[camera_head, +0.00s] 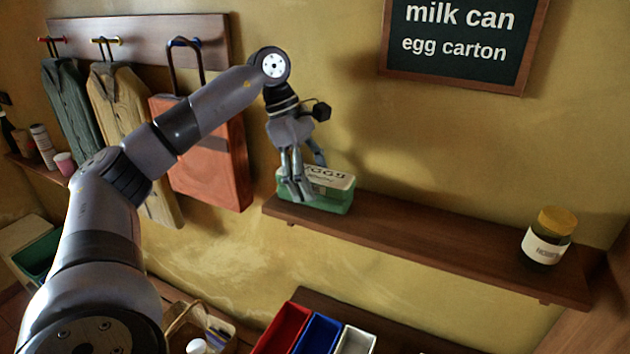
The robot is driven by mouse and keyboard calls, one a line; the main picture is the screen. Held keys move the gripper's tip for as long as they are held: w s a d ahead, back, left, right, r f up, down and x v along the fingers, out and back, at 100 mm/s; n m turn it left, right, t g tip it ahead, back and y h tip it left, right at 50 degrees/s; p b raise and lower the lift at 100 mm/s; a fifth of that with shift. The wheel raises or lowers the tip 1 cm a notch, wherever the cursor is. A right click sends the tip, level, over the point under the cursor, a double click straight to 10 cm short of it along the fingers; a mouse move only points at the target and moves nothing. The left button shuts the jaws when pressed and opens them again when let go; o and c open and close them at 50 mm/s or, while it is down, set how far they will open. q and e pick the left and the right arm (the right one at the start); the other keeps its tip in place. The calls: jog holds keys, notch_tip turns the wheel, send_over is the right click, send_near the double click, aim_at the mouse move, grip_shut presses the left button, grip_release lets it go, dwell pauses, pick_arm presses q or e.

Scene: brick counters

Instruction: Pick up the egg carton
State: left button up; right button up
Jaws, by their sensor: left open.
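The egg carton (335,195) is a green box with a pale label reading "EGGS" on top. It sits at the left end of the wooden wall shelf (420,239). My left gripper (305,178) points down at the carton from above, its fingers open. One finger is in front of the carton's near left side and the other is over or behind its top. I cannot tell whether they touch it. The fingers hide part of the carton's left side. My right gripper is not in view.
A jar with a yellow lid (545,238) stands at the shelf's right end, with bare shelf between. An orange bag (208,160) and jackets hang on the left wall rack. Red (283,328), blue and white bins are below. A chalkboard (460,45) hangs above.

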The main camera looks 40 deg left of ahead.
pick_arm(q)
jog(key=shift+w+d+f, duration=0.1)
jog(key=shift+d+f, duration=0.15)
jog(key=shift+f, duration=0.4)
jog(key=shift+c, duration=0.5)
jog(key=c, duration=1.2)
jog(key=shift+o, duration=0.2)
jog(key=shift+r, duration=0.1)
